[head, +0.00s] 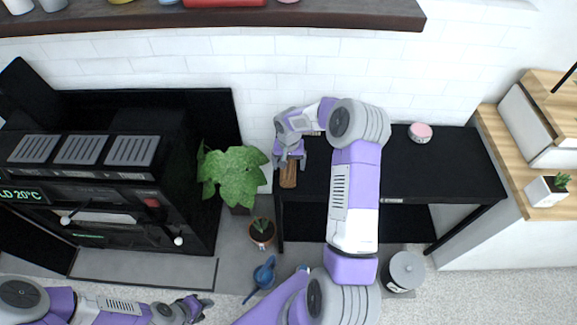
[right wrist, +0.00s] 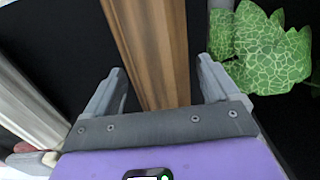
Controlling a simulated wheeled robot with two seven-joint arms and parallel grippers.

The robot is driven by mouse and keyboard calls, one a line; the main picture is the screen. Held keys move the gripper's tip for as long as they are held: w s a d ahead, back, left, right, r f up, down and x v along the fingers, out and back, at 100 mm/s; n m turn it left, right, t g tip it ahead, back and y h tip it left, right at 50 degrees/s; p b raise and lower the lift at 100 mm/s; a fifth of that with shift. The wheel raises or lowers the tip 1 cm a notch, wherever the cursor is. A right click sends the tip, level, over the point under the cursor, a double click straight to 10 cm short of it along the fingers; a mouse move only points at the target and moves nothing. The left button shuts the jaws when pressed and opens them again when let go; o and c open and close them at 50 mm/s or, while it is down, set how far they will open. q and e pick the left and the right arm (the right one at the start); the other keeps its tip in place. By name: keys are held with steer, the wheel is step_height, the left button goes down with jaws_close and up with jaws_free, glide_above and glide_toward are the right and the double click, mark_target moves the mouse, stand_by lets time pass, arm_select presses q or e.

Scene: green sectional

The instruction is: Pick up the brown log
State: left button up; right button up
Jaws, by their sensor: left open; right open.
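The brown log (head: 288,177) lies at the left end of the black table (head: 440,174). In the right wrist view the log (right wrist: 156,50) is a long brown piece with straight grain, running between the two fingers. My right gripper (head: 289,160) is over the log in the head view, and its own wrist view shows its fingers (right wrist: 161,72) open on either side of it. A dark gap shows between the left finger and the log. My left gripper (head: 197,308) is open and empty at the lower left, far from the log.
A leafy green plant (head: 232,174) stands close to the left of the log, with a small potted plant (head: 262,230) below it. A pink round tin (head: 420,132) sits on the table. A blue watering can (head: 262,276) and a grey bin (head: 405,271) stand in front.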

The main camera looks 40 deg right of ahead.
steer(key=shift+f, duration=0.15)
steer(key=shift+c, duration=0.3)
steer(key=c, duration=1.2)
steer(key=shift+w, duration=0.1)
